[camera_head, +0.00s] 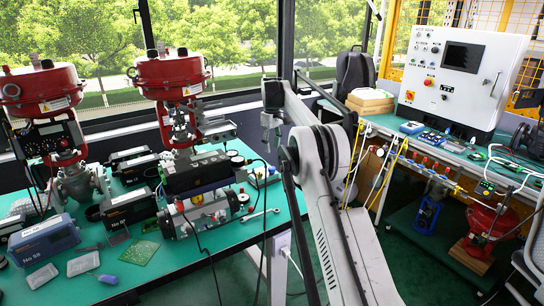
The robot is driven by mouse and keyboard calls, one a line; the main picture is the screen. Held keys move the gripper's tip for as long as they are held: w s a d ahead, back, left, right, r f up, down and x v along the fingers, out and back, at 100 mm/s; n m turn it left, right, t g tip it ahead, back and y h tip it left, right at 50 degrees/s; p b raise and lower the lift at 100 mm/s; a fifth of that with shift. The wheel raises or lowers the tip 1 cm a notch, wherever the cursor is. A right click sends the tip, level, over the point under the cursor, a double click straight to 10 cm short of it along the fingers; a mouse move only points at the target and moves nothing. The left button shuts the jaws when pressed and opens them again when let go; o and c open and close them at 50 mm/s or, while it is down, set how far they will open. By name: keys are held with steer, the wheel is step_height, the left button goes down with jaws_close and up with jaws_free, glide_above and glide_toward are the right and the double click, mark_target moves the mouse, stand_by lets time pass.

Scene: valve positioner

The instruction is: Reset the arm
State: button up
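My arm (335,200) rises from the bottom centre, folds at a large round joint, and reaches up and left. Its end, my gripper (271,125), hangs in front of the window posts, right of the red-topped valve units and above the green bench's right edge. The gripper is small and dark here, and I cannot tell whether its fingers are open or shut. I see nothing clearly held in it, and it looks apart from the bench and the valves.
At right, a white control cabinet (462,80) stands on another bench. Green floor shows between the benches.

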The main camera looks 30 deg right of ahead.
steer(key=shift+r, duration=0.8)
steer(key=s+a+r+m+t, duration=0.1)
steer(key=s+a+r, duration=0.25)
steer(key=r, duration=0.25)
steer(key=s+a+r+t, duration=0.1)
steer(key=s+a+r, duration=0.25)
steer(key=r, duration=0.35)
steer(key=s+a+r+t, duration=0.1)
steer(key=s+a+r, duration=0.5)
steer(key=s+a, duration=0.5)
steer(key=s+a+f+m+t, duration=0.1)
steer(key=s+f, duration=0.3)
steer(key=s, duration=0.8)
steer(key=s+a+f+m+t, duration=0.1)
steer(key=s+a+f, duration=0.3)
steer(key=s, duration=0.8)
steer(key=s+a+f+m+t, duration=0.1)
steer(key=s+f, duration=0.4)
steer(key=s, duration=0.7)
steer(key=shift+a+t, duration=0.6)
steer(key=shift+a, duration=0.5)
